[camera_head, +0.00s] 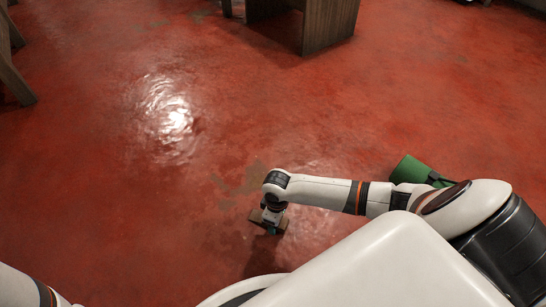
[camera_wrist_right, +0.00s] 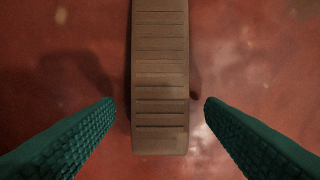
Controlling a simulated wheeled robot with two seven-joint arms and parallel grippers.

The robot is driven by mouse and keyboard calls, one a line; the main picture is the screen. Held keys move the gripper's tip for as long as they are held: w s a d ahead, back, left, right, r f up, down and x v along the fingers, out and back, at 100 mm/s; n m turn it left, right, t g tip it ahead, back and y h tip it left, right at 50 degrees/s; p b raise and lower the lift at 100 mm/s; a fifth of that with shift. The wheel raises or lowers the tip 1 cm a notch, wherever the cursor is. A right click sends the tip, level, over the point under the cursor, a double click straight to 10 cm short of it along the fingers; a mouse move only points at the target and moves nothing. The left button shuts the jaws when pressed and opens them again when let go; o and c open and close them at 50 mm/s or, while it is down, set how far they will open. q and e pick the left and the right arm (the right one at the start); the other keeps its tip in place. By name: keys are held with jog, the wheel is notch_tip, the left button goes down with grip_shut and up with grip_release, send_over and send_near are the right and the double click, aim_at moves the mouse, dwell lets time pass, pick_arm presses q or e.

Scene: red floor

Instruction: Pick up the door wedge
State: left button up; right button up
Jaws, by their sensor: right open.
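A brown ridged door wedge (camera_wrist_right: 160,85) lies on the red floor, its length running up the right wrist view. In the head view the brown wedge (camera_head: 257,216) shows partly behind my right gripper. My right gripper (camera_head: 271,229) points down over it. In the right wrist view its two green ridged fingers (camera_wrist_right: 158,108) are open, one on each side of the wedge, with a gap on both sides. The near end of the wedge lies between the fingertips; its far end is cut off by the picture's top. Of my left arm only a part shows at the lower left.
A green cylinder-like object (camera_head: 412,170) lies on the floor behind my right arm, partly hidden. Dark wooden furniture (camera_head: 330,25) stands at the top, and a wooden leg (camera_head: 15,80) at the left edge. The floor between is clear.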

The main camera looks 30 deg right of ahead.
jog(key=shift+f, duration=0.2)
jog(key=c, duration=1.1)
jog(key=shift+r, duration=0.1)
